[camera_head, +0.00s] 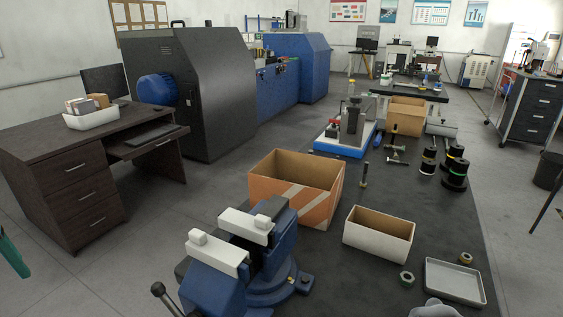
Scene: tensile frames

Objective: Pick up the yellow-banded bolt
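A slim upright bolt-like piece (364,174) stands on the dark bench top, just right of the open cardboard box. It looks dark with a brownish-yellow tint. It is too small here for me to make out a clear yellow band. Nothing touches it. My gripper's fingers do not show in this view. A pale grey rounded shape (435,310) is cut off at the bottom edge, and I cannot tell what it is.
The cardboard box (262,192) and a white-sided open box (352,236) flank the bolt's near side. A blue vise (213,287) stands front left. A grey tray (429,274), nuts (406,279), dark spools (455,174) and T-shaped tools (397,160) lie around. Bare bench shows right of the bolt.

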